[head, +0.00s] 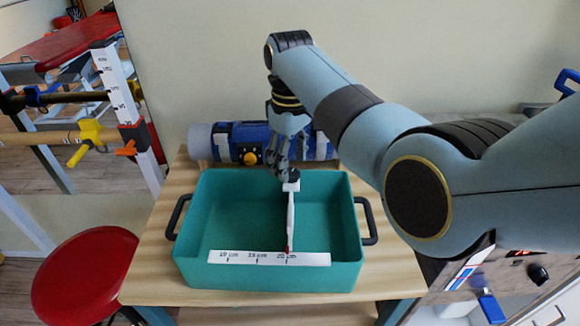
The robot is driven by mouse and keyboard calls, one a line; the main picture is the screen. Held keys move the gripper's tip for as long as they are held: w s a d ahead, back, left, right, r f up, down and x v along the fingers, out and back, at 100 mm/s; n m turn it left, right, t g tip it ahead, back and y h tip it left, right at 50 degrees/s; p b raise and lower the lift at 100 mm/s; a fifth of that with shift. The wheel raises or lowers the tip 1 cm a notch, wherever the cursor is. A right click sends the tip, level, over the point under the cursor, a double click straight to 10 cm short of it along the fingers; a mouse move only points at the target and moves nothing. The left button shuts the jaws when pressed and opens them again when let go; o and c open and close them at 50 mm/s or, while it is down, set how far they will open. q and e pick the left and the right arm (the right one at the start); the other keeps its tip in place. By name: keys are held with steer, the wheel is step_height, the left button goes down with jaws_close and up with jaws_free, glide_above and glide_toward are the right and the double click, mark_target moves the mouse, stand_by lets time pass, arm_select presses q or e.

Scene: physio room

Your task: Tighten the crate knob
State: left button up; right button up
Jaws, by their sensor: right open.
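The teal crate (205,225) stands on a wooden table, with black handles at both sides and a white strip marked in centimetres (235,257) along its front wall. A white divider (291,215) runs front to back inside it, its front end near the 20 cm mark. A small black knob (293,174) sits at the divider's far end, by the back rim. My right gripper (283,172) points down with open fingers right at the knob, partly overlapping it. I cannot tell whether they touch. My left gripper is out of view.
A blue and grey cylinder (222,141) with a yellow knob (250,158) lies behind the crate, close to my right gripper. The wooden tabletop (160,275) is bare left of the crate. A red stool (85,280) stands at the lower left.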

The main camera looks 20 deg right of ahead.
steer(key=shift+f, duration=1.15)
steer(key=shift+c, duration=0.2)
steer(key=c, duration=1.1)
